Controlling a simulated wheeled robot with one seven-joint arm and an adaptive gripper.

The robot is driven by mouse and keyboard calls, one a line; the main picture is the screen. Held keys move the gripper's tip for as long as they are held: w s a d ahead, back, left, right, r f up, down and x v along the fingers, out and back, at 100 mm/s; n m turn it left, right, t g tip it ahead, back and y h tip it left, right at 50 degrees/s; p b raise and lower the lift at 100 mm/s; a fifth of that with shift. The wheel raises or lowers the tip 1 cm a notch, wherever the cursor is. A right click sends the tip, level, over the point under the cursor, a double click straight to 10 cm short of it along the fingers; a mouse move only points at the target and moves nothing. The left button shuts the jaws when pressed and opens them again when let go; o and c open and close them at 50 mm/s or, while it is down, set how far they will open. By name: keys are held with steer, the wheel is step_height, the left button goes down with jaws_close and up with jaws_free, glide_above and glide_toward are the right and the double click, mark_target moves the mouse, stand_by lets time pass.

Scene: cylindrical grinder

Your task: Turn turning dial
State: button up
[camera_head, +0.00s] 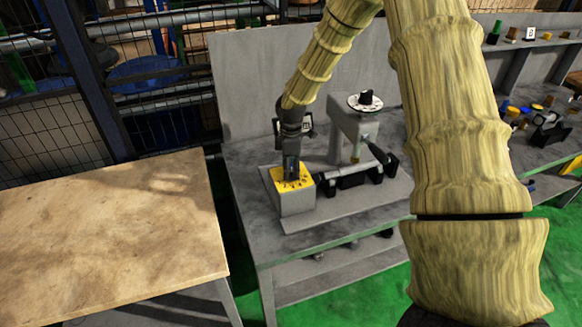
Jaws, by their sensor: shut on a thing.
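The cylindrical grinder (345,142) stands on a grey table. At its left end is a grey block (297,203) with a yellow top plate (281,182) that carries dark marks. My gripper (291,172) points down onto this plate and is shut on the turning dial at its middle. The fingers hide most of the dial, so its setting cannot be read. Another round dial, a white disc with a black knob (366,98), sits on top of the grinder's column, apart from my gripper.
A wooden table (110,230) stands at the left. A grey panel (255,85) rises behind the grinder. Black metal fencing (95,95) is at the back left. A shelf and bench with small coloured parts (530,115) are at the right. Green floor (370,290) shows below.

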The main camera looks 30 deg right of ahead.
stand_by(0.4)
steer(key=o, duration=1)
step_height(320, 180, up, 12)
steer(key=shift+d, duration=0.1)
stand_by(0.5)
